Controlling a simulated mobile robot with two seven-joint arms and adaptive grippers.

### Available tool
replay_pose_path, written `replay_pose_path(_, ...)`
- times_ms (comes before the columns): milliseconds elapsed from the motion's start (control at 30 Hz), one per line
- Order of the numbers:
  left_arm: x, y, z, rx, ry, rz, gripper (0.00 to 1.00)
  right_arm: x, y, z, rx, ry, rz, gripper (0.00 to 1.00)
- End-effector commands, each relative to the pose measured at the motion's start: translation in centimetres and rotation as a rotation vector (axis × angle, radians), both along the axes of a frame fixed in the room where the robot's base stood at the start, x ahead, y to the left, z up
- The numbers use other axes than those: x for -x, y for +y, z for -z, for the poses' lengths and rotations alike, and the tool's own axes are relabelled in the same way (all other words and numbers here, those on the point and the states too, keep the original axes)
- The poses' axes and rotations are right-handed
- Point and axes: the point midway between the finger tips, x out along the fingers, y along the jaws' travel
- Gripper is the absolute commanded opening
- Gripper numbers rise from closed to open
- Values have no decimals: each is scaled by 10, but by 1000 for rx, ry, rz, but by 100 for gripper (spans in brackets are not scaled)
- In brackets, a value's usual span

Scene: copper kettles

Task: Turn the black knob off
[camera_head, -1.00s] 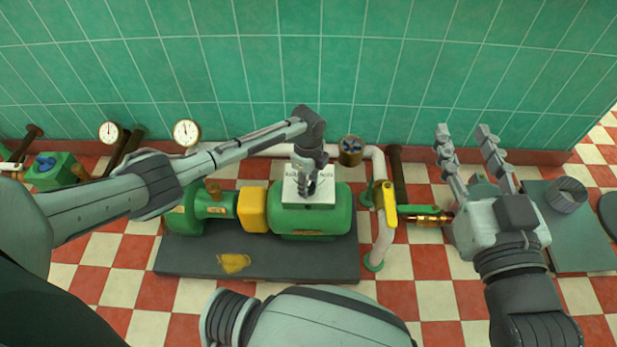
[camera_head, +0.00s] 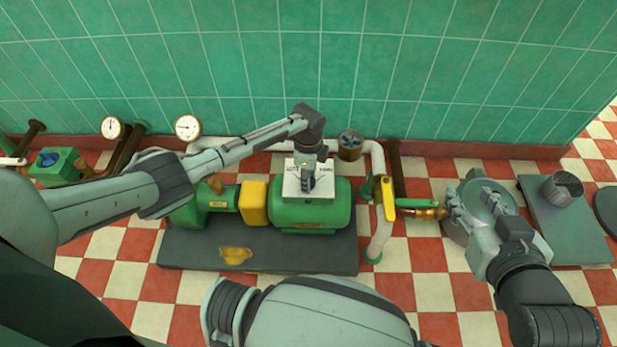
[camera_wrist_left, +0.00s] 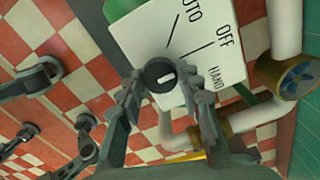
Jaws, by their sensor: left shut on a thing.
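The black knob (camera_wrist_left: 160,75) with a white mark sits on a white box (camera_wrist_left: 218,50) lettered AUTO, OFF and HAND. In the head view this box (camera_head: 293,187) stands on the green motor (camera_head: 322,217). My left gripper (camera_head: 309,180) reaches down to the box front. In the left wrist view my left gripper (camera_wrist_left: 160,86) has one finger on each side of the knob and is shut on it. I cannot tell exactly which label the mark points to. My right gripper (camera_head: 477,207) is open and empty, fingers apart, over a round grey part at the right.
A yellow lever (camera_head: 388,199) is on the pale pipe (camera_head: 380,237) right of the motor. A yellow coupling (camera_head: 253,205) and a dark base plate (camera_head: 290,256) adjoin the motor. Two gauges (camera_head: 187,127) stand at the left. The checkered floor in front is partly clear.

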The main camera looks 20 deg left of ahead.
Motion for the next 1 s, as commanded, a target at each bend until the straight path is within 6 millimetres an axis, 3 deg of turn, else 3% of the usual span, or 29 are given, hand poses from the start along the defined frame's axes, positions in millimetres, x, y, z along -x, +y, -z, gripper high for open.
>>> replay_pose_path(33,1,0,0,0,2,1,37,0,0,0,0,0,0,40)
replay_pose_path(200,0,0,0,0,1,1,56,0,0,0,0,-1,0,40)
replay_pose_path(567,-1,0,-6,1,-2,2,56,0,1,-1,-1,-3,-2,40)
replay_pose_path(1000,-1,0,-91,1,-3,3,56,0,0,0,-1,-2,-1,40)
